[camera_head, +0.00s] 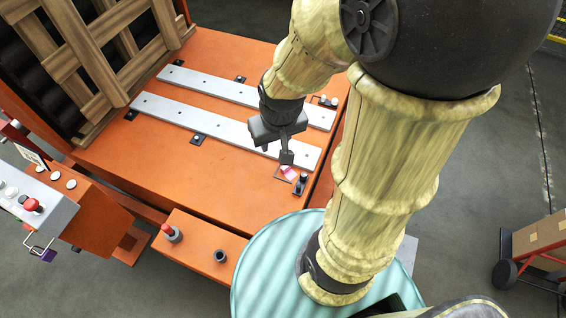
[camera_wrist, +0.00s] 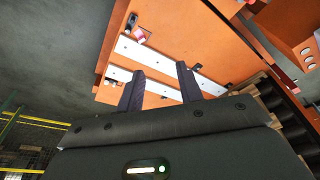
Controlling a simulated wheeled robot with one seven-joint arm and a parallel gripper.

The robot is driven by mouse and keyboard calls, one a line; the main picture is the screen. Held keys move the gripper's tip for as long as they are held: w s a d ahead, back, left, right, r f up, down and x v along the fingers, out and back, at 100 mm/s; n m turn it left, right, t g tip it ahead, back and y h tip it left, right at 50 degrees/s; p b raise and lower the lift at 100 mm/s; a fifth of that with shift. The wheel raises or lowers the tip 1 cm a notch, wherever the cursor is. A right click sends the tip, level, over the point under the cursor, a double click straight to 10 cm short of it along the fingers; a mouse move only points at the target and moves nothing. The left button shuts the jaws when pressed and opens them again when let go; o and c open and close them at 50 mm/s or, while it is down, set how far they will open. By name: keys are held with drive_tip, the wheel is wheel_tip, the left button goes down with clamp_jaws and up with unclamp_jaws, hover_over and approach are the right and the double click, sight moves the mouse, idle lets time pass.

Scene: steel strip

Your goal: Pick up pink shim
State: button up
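The pink shim (camera_head: 289,173) is a small pink and white piece near the front right edge of the orange table (camera_head: 200,185), just in front of the nearer steel strip (camera_head: 225,131). In the wrist view the shim (camera_wrist: 139,35) shows small near the upper left, beyond the left finger. My gripper (camera_head: 276,152) is above the nearer strip, a little up and left of the shim in the head view. In the wrist view my gripper (camera_wrist: 160,75) has its two fingers apart with nothing between them.
A small black fixture (camera_head: 300,184) stands right beside the shim. A second steel strip (camera_head: 240,93) lies farther back. A wooden pallet (camera_head: 105,45) is at the back left. A red-button control box (camera_head: 35,205) is at the left. The orange surface left of the shim is clear.

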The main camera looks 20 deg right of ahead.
drive_tip(key=shift+o, duration=0.2)
drive_tip(key=shift+s, duration=0.1)
drive_tip(key=shift+o, duration=0.8)
drive_tip(key=w+a+f+n+h+b, duration=0.1)
drive_tip(key=w+f+n+h+b, duration=0.3)
drive_tip(key=f+b, duration=0.5)
drive_tip(key=w+a+f+n+t+h+b, duration=0.1)
drive_tip(key=w+f+n+h+b, duration=0.3)
drive_tip(key=f, duration=2.1)
drive_tip(key=w+a+f+n+h+b, duration=0.1)
drive_tip(key=w+f+n+h+b, duration=0.3)
drive_tip(key=w+f+n+b, duration=0.6)
drive_tip(key=shift+a+f+n+t+h+b, duration=0.15)
drive_tip(key=shift+f+n+b, duration=0.6)
drive_tip(key=shift+f, duration=0.5)
drive_tip(key=shift+f+n+t+h+b, duration=0.1)
drive_tip(key=shift+f+n+b, duration=0.35)
drive_tip(key=shift+f+b, duration=0.65)
drive_tip(key=shift+a+f+n+t+h+b, duration=0.15)
drive_tip(key=shift+f+n+b, duration=0.5)
drive_tip(key=shift+f, duration=0.75)
drive_tip(key=shift+w, duration=0.15)
